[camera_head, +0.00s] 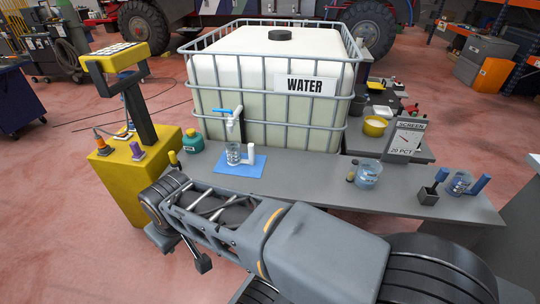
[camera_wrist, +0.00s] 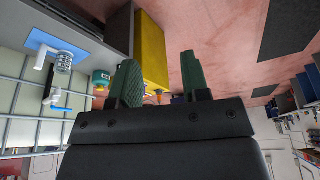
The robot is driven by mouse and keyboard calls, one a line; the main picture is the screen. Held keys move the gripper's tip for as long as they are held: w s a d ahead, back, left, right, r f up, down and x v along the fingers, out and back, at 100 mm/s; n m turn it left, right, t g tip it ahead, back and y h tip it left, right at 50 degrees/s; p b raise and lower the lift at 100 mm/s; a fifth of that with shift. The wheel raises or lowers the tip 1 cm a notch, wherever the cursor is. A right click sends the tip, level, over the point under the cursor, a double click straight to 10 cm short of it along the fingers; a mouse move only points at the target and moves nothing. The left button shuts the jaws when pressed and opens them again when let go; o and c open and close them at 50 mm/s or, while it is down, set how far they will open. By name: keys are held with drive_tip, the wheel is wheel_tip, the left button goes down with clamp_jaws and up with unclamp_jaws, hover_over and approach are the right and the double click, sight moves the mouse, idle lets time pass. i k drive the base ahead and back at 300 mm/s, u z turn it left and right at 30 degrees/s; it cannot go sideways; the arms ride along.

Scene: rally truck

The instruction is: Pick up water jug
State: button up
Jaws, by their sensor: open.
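A clear jug (camera_head: 233,154) with a white handle stands upright on a blue mat (camera_head: 228,168), below the blue-levered tap (camera_head: 230,120) of the water tank (camera_head: 260,75). In the wrist view, which is upside down, the jug (camera_wrist: 64,62) is at the upper left, off to the side of my gripper (camera_wrist: 160,80). The green fingers are apart with nothing between them, clear of the jug. In the head view my arm crosses the foreground in front of the bench, and I cannot make out the fingertips. A second clear jug (camera_head: 460,184) with a blue handle stands at the bench's right end.
A yellow stand (camera_head: 120,180) rises left of the grey bench (camera_head: 300,178). A green container (camera_head: 193,142) is left of the tank. A clear bucket (camera_head: 367,176) and a screen sign (camera_head: 405,140) are toward the right.

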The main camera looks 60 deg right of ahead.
sight(232, 148)
drive_tip(key=z, duration=0.75)
drive_tip(key=i, duration=1)
